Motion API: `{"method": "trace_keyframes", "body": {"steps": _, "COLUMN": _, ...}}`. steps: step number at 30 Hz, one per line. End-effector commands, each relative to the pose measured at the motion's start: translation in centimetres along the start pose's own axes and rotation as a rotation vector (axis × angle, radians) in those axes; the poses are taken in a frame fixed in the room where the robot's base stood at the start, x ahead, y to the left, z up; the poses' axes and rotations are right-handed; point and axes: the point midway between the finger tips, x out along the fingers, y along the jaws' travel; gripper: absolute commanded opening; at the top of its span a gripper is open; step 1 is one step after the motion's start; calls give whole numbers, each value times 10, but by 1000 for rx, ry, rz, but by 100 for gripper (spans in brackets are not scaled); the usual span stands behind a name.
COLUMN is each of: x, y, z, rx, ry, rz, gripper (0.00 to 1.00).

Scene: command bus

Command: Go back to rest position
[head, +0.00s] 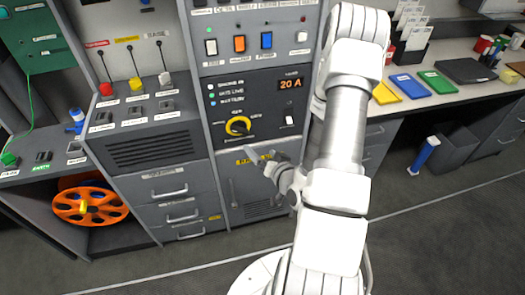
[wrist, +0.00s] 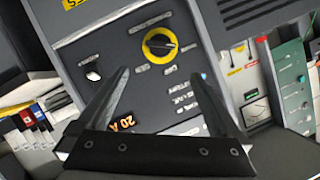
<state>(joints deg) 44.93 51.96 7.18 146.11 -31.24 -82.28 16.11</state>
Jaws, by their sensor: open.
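My gripper (head: 262,160) is in front of the grey control cabinet, below and right of the yellow-ringed rotary knob (head: 238,126). In the wrist view my gripper (wrist: 124,72) shows two dark fingers spread apart with nothing between them. The knob also shows in the wrist view (wrist: 159,45), beyond the fingers and apart from them. My white arm comes down the right of the middle in the head view and hides part of the cabinet and bench. The orange display (head: 290,84) reads 20 A.
Colour switches (head: 239,44) line the upper panel. Drawers (head: 176,209) are left of the cabinet. A worktop (head: 450,96) with coloured folders is at right. An orange reel (head: 90,205) sits in an opening at lower left. The dark floor (head: 440,235) at lower right is clear.

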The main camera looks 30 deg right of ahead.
Motion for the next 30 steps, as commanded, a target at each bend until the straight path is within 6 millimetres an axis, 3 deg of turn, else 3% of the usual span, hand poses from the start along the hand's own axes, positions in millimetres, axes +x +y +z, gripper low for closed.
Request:
{"method": "trace_keyframes", "body": {"steps": 14, "x": 4, "y": -6, "z": -4, "rx": -35, "ry": -20, "rz": -1, "gripper": 100}}
{"method": "trace_keyframes", "body": {"steps": 23, "x": 18, "y": -45, "z": -39, "rx": -289, "ry": -175, "rz": 38, "gripper": 100}}
{"method": "trace_keyframes", "body": {"steps": 30, "x": 9, "y": -90, "z": -74, "rx": -468, "ry": -284, "rz": 94, "gripper": 100}}
